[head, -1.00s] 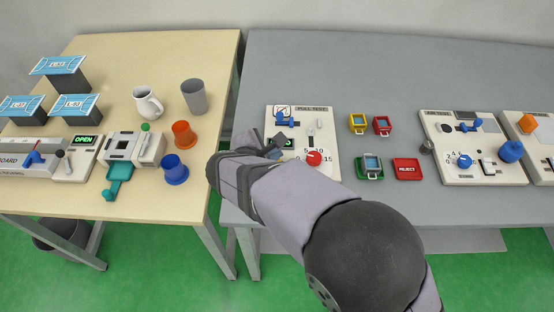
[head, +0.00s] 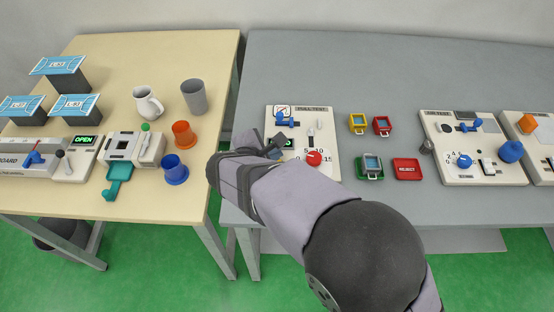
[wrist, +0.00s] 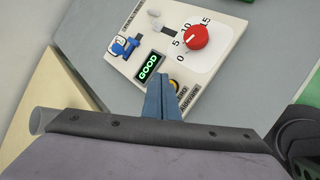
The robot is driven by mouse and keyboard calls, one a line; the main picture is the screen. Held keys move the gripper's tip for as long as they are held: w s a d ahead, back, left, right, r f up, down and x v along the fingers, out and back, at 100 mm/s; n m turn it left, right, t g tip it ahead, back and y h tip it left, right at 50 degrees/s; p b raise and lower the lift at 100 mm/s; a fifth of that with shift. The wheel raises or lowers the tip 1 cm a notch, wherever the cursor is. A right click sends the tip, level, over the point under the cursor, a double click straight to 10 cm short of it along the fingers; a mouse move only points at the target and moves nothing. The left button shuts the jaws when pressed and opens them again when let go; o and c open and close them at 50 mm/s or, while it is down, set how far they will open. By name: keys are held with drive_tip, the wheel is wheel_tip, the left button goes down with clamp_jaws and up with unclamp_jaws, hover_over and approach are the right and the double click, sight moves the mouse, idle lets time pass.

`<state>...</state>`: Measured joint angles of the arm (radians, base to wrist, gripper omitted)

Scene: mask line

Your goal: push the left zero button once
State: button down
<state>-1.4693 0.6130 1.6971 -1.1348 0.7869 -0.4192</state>
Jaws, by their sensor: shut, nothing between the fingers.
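The left white panel (head: 328,170) stands on the grey table in the head view, its lower left hidden by my arm. In the wrist view the panel (wrist: 210,75) shows a green-lit display reading GOOD (wrist: 149,66). A small dark button with a yellow ring (wrist: 175,85) sits just below the display, beside small print; my fingertips partly cover it. My gripper (wrist: 163,82) is shut and empty, its blue-grey fingers over the panel at that button. Whether they touch it, I cannot tell. In the head view my gripper (head: 276,145) is over the panel's left side.
The panel has a red knob (wrist: 196,36) on a number scale and a blue clamp-like part (wrist: 124,46). Yellow (head: 358,123), red (head: 382,125) and green (head: 370,166) holders stand to the right, with a red REJECT tray (head: 407,169). A similar panel (head: 470,150) stands farther right.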

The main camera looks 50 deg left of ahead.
drive_tip(key=shift+f, duration=0.1)
idle(0.3)
drive_tip(key=shift+f+b, duration=0.35)
drive_tip(key=shift+b, duration=0.1)
drive_tip(key=shift+f+b, duration=0.4)
drive_tip(key=shift+f, duration=0.05)
idle(0.7)
idle(0.4)
drive_tip(key=shift+r+p, duration=0.7)
drive_tip(key=shift+r, duration=0.2)
wheel_tip(320, 180, up, 5)
drive_tip(key=p, duration=0.4)
idle(0.7)
